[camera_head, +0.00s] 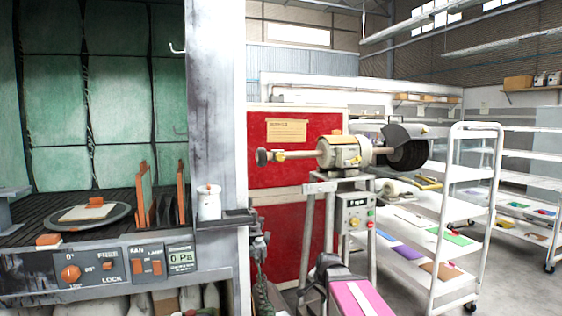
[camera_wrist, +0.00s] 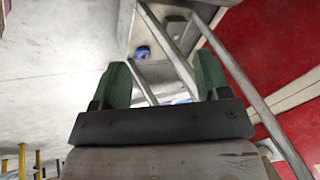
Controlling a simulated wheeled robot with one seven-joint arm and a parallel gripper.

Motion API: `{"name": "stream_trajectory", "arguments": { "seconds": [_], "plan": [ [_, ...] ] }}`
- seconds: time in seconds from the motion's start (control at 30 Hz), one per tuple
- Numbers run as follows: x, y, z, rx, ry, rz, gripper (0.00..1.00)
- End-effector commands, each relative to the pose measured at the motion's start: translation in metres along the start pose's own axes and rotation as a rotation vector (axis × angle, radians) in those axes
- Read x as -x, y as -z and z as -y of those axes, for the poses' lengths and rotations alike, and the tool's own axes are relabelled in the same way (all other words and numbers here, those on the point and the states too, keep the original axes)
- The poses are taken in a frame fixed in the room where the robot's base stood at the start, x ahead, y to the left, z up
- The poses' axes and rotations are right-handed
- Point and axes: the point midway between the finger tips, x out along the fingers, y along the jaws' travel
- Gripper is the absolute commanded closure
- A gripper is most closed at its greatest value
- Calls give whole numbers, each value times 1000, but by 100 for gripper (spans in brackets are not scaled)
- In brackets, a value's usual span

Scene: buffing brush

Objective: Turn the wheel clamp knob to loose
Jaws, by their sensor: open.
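A buffing machine (camera_head: 343,152) stands on a metal stand right of centre in the head view. Its shaft carries a dark round end piece (camera_head: 262,157) with a small yellow part (camera_head: 279,156) on the left, and a dark wheel (camera_head: 408,156) under a guard on the right. I cannot tell which part is the wheel clamp knob or how it is set. My gripper (camera_wrist: 163,80) shows in the wrist view with its two green fingers wide apart and nothing between them. Slanted metal bars and a blue round part (camera_wrist: 143,52) lie beyond the fingers.
A control box (camera_head: 356,212) hangs on the stand. A booth with a panel and orange knob (camera_head: 70,272) fills the left, with a round plate (camera_head: 88,217) inside. White shelf racks (camera_head: 470,168) stand right. A red panel (camera_head: 290,222) is behind the machine.

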Motion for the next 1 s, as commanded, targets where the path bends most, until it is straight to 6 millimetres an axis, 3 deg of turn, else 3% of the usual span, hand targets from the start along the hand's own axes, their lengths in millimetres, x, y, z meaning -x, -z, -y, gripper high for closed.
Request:
{"name": "stream_trajectory", "arguments": {
  "seconds": [0.03, 0.1, 0.37, 0.6, 0.8, 1.0],
  "plan": [
    [10, 12, 24, -91, 55, -27, 31],
    [26, 26, 52, -234, 133, -53, 31],
    [101, 71, 154, -762, 458, -49, 31],
    [191, 104, 238, -1225, 770, 115, 31],
    [275, 124, 296, -1563, 998, 367, 31],
    [334, 132, 326, -1768, 1122, 599, 31]
  ]
}}
